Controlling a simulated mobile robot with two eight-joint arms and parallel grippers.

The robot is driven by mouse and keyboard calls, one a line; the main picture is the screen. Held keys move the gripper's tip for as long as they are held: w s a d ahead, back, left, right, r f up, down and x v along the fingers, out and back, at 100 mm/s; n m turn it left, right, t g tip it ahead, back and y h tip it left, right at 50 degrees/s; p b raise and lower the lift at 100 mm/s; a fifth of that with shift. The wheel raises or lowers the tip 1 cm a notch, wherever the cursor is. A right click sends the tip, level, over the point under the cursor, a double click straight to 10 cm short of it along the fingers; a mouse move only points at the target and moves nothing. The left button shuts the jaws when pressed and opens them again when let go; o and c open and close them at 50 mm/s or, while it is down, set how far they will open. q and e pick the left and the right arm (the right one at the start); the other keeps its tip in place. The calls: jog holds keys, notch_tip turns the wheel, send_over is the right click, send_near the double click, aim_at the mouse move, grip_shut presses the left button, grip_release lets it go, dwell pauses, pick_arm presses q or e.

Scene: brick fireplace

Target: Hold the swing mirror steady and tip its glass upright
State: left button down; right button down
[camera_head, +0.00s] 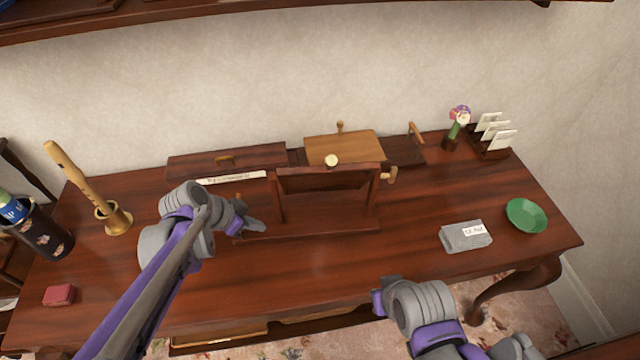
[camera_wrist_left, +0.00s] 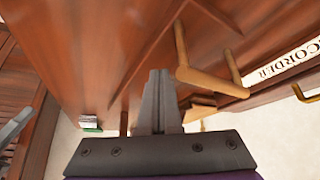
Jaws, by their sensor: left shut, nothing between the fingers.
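The swing mirror (camera_head: 328,181) stands mid-table, a dark red-brown wooden frame between two posts on a flat base (camera_head: 310,234). Its panel is tilted, and the glass face is not clearly visible from above. A round pale knob (camera_head: 331,161) shows at its top edge and a tan knob (camera_head: 391,175) at its right post. My left gripper (camera_head: 257,226) is shut and empty beside the left end of the base; contact cannot be told. Its closed fingers also show in the left wrist view (camera_wrist_left: 158,102). My right gripper (camera_head: 382,294) is at the table's front edge, its fingertips unclear.
Behind the mirror are a long labelled box (camera_head: 228,160) and a light wooden box (camera_head: 345,148). A recorder (camera_head: 75,172) stands at left. A grey packet (camera_head: 462,237) and green bowl (camera_head: 526,216) lie at right. The front middle of the table (camera_head: 320,270) is clear.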

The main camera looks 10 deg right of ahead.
pick_arm(q)
jog(key=shift+f+b, duration=0.75)
jog(key=shift+f, duration=0.35)
dwell(1.6)
